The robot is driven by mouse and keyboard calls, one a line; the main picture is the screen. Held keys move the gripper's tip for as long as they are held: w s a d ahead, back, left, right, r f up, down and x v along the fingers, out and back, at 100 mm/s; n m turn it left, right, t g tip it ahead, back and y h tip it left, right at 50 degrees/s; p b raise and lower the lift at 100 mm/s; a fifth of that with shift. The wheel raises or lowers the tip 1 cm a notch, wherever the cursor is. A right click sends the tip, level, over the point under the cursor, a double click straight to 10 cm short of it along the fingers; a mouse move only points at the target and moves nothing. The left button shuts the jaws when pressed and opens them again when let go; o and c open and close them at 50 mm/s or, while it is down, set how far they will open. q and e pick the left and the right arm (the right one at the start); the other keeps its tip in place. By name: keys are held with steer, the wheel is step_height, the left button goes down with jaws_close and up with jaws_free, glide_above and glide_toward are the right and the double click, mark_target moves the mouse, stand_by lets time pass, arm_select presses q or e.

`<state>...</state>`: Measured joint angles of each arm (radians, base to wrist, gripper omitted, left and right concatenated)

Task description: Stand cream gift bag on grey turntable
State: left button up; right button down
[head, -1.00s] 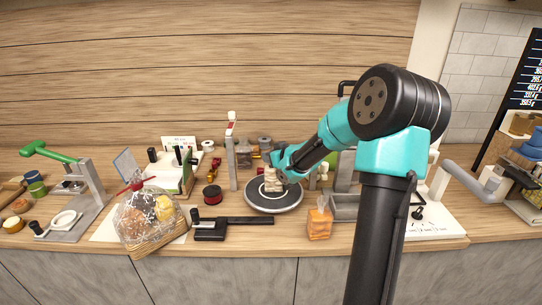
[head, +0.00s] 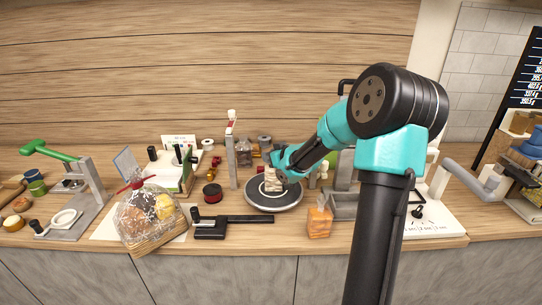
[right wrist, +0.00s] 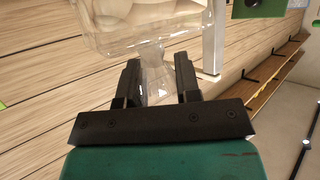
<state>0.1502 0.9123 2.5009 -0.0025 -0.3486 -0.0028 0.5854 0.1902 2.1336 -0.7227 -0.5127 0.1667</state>
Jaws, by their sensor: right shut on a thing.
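The cream gift bag (head: 272,182) is upright at the middle of the round grey turntable (head: 262,205). At this size I cannot tell whether its base touches the plate. My right gripper (head: 276,168) is at the bag's upper part, coming in from the right, and hides some of it. In the right wrist view, my right gripper's two black fingers (right wrist: 157,82) are shut on a narrow, clear, gathered neck (right wrist: 153,76), with a wider clear part beyond it. My left gripper is not in view.
A clear-wrapped hamper (head: 150,215) stands at the front left. A black-handled tool (head: 230,225) lies in front of the turntable, and an orange bag (head: 320,222) stands to its right. A grey post (head: 232,155) and a red spool (head: 212,193) are at its left.

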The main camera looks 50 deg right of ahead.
stand_by(0.4)
steer(key=c, duration=0.7)
jaws_free()
steer(key=shift+c, duration=0.2)
steer(key=shift+s, duration=0.1)
steer(key=v, duration=1.7)
steer(key=shift+s, duration=0.1)
